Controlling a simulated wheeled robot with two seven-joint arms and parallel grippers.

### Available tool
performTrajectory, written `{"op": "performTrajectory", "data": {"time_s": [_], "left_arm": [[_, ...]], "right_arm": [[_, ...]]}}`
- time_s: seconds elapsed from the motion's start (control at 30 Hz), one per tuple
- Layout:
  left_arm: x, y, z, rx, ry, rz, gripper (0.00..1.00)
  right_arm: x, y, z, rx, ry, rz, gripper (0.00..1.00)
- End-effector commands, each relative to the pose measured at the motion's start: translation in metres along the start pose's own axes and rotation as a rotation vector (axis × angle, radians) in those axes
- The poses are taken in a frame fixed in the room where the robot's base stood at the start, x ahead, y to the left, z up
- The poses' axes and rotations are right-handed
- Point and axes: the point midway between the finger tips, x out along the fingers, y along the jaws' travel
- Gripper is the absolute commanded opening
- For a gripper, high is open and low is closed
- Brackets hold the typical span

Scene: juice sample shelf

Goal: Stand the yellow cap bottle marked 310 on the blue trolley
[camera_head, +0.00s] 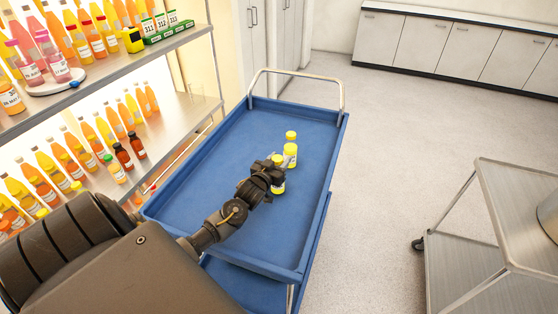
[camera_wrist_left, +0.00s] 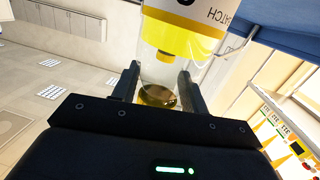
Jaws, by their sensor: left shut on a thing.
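The blue trolley (camera_head: 250,125) stands in the middle of the head view. My left gripper (camera_head: 273,173) is over its tray, shut on a bottle with a yellow label (camera_head: 279,187). In the left wrist view this bottle (camera_wrist_left: 158,72) shows between the two fingers (camera_wrist_left: 156,88), with clear glass and part of a white and yellow label. Its number is not readable, and I cannot tell whether its base touches the tray. A second yellow bottle with a yellow cap (camera_head: 290,152) stands upright on the tray just beyond the gripper. My right gripper is not in view.
A lit shelf (camera_head: 150,128) with many juice bottles is at the left; green boxes marked 311 and 312 (camera_head: 167,27) stand on its upper board. The trolley's metal handle (camera_head: 298,72) rises at its far end. A grey metal cart (camera_head: 478,262) is at the right. Most of the tray is clear.

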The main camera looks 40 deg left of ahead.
Motion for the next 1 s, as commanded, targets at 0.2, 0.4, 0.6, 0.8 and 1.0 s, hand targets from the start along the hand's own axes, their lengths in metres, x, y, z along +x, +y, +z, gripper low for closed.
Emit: {"op": "performTrajectory", "data": {"time_s": [0.2, 0.4, 0.6, 0.8, 1.0], "left_arm": [[0.0, 0.0, 0.003, 0.0, -0.001, 0.0, 0.52], [0.0, 0.0, 0.003, 0.0, -0.001, 0.0, 0.66], [0.0, 0.0, 0.001, 0.0, 0.0, 0.0, 0.66], [-0.021, 0.0, 0.003, 0.0, -0.003, 0.001, 0.66], [-0.065, 0.0, 0.003, -0.001, -0.002, 0.001, 0.66]], "right_arm": [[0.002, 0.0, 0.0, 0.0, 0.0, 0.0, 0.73], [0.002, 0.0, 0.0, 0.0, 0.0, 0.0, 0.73], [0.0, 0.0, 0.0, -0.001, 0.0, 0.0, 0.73], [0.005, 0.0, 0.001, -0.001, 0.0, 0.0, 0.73], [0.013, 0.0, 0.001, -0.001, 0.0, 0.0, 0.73]]}}
